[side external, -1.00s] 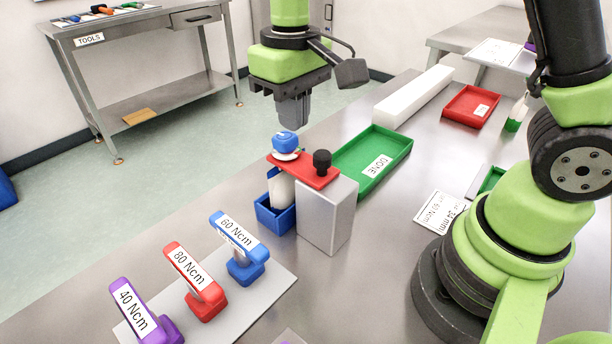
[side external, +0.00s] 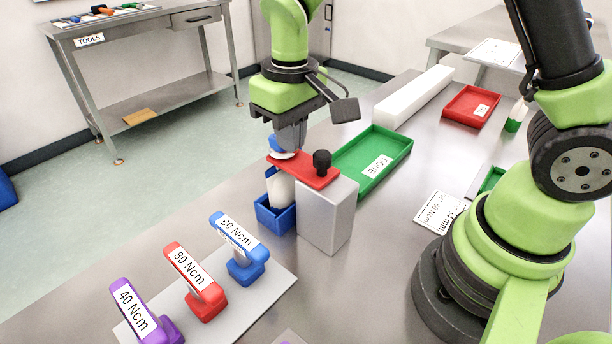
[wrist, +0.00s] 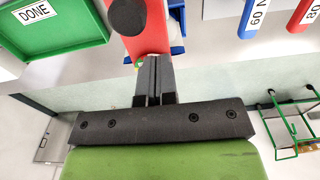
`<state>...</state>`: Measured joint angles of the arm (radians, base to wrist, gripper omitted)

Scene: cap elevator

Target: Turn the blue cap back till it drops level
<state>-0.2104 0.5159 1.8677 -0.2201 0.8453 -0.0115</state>
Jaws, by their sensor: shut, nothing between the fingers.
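The blue cap (side external: 274,143) shows only as a sliver behind my fingers, above a white disc at the left end of the red plate (side external: 318,178). My gripper (side external: 291,148) is shut and points down at the cap, its fingertips at or beside it; I cannot tell whether they touch. A white bottle (side external: 281,190) stands below the plate, in a blue bin (side external: 274,219). In the wrist view my shut fingers (wrist: 153,60) reach over the end of the red plate (wrist: 145,40) and hide the cap. I cannot tell whether the cap is level.
A black knob (side external: 322,163) stands on the plate above a grey block (side external: 327,220). A green DONE tray (side external: 398,152) lies behind it. Blue, red and purple torque tools (side external: 238,245) stand at the front left. A long white block (side external: 413,97) lies farther back.

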